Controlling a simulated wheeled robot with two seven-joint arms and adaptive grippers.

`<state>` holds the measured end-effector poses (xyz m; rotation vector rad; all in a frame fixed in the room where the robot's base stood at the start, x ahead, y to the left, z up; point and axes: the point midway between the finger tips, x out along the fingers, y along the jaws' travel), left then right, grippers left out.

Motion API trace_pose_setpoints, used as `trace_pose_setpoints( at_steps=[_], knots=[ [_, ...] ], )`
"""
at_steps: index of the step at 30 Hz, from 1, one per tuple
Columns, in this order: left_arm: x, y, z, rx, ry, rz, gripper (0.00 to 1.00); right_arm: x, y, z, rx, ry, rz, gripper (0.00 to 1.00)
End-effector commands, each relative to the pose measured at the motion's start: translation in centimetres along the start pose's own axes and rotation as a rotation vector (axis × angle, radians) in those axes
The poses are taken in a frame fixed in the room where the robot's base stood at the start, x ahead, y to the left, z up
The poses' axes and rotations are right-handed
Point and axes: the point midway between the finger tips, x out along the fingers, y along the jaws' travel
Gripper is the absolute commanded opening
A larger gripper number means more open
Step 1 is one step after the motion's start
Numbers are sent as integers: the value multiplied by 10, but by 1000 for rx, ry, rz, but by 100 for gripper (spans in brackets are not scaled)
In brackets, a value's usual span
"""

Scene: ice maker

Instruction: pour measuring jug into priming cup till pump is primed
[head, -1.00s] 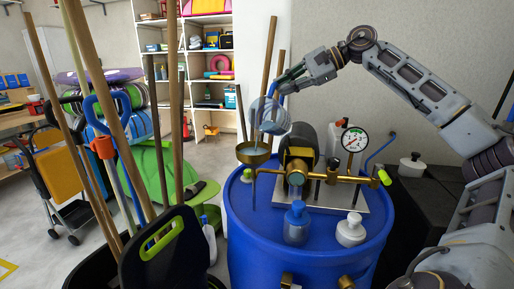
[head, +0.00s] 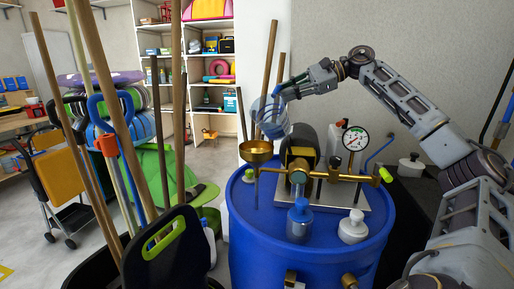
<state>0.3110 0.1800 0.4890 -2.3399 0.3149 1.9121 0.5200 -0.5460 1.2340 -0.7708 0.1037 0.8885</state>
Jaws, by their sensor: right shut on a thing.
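The clear measuring jug (head: 271,116) is tilted in the air just above the brass priming cup (head: 256,155). My right gripper (head: 282,90) is shut on the jug at its upper right side. The cup stands over the blue drum at the left of the pump (head: 301,144), which has a dark motor and brass pipework. The cup's inside is only partly visible, and I cannot tell its water level. No clear stream shows between jug and cup. A pressure gauge (head: 355,138) with a white dial stands behind the brass pipe. My left gripper is out of view.
The blue drum (head: 310,262) carries the pump, a blue-capped bottle (head: 300,221) and a white bottle (head: 353,227). Long wooden handles (head: 178,110) rise from a dark bin at the left. Open floor lies behind them, before the shelves.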

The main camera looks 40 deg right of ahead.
Motion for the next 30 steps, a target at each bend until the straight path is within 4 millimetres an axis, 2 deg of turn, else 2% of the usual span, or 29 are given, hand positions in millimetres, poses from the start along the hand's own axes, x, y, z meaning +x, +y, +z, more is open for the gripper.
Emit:
trace_pose_setpoints(
  at_steps=[17, 30],
  knots=[
    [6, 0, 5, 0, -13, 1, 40, -1, -1, -6, 44, -32, -3, 0],
    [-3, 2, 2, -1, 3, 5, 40, -6, -8, -38, 212, -145, -8, 0]
  ],
)
